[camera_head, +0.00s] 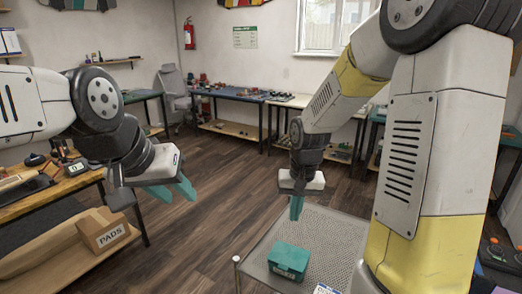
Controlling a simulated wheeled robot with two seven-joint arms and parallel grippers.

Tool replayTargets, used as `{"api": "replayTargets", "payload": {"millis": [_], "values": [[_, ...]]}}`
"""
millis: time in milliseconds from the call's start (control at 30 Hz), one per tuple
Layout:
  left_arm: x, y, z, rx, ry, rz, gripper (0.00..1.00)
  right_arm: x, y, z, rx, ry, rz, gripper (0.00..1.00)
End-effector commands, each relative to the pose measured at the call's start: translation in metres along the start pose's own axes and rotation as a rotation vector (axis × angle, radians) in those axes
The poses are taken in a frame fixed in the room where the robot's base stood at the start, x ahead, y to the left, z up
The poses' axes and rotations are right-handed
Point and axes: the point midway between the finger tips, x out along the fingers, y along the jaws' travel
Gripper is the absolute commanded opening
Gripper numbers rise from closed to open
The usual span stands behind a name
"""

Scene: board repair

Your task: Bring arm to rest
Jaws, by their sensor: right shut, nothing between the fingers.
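My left gripper (177,191) hangs in the left middle of the head view, above the wooden floor. Its two teal fingers stand apart with nothing visible between them. My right gripper (296,209) points down right of the middle, at the end of the white and yellow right arm. Its teal fingers are shut with nothing between them. It hangs above the far part of a grey mesh surface (333,236), apart from a teal box (289,261) nearer to me.
A wooden workbench (72,187) with tools is at the left, close to my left arm. A cardboard box marked PADS (107,231) sits on its lower shelf. Benches (243,95) line the back wall beside a grey chair (174,84). The middle floor is clear.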

Motion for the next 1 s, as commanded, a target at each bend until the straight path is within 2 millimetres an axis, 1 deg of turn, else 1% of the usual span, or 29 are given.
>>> {"api": "replayTargets", "payload": {"millis": [33,100,200,300,433,533,600,700,800,1000], "values": [[0.0,0.0,0.0,0.0,0.0,0.0,0.36,-0.024,0.002,0.004,-0.001,0.043,-0.022,0.0],[0.0,0.0,0.0,0.0,0.0,0.0,0.36,-0.051,0.004,0.014,-0.012,0.088,-0.047,0.0],[0.0,0.0,0.0,0.0,0.0,0.0,0.36,-0.086,0.008,0.03,-0.027,0.156,-0.078,0.0],[0.0,0.0,0.0,0.0,0.0,0.0,0.36,-0.118,0.011,0.05,-0.046,0.227,-0.103,0.0],[0.0,0.0,0.0,0.0,0.0,0.0,0.36,-0.15,0.015,0.078,-0.073,0.316,-0.126,0.0],[0.0,0.0,0.0,0.0,0.0,0.0,0.36,-0.166,0.018,0.097,-0.092,0.373,-0.134,0.0],[0.0,0.0,0.0,0.0,0.0,0.0,0.36,-0.174,0.018,0.107,-0.102,0.404,-0.138,0.0],[0.0,0.0,0.0,0.0,0.0,0.0,0.36,-0.18,0.019,0.117,-0.114,0.432,-0.14,0.0],[0.0,0.0,0.0,0.0,0.0,0.0,0.36,-0.182,0.019,0.122,-0.119,0.444,-0.14,0.0],[0.0,0.0,0.0,0.0,0.0,0.0,0.36,-0.183,0.019,0.122,-0.12,0.446,-0.141,0.0]]}}
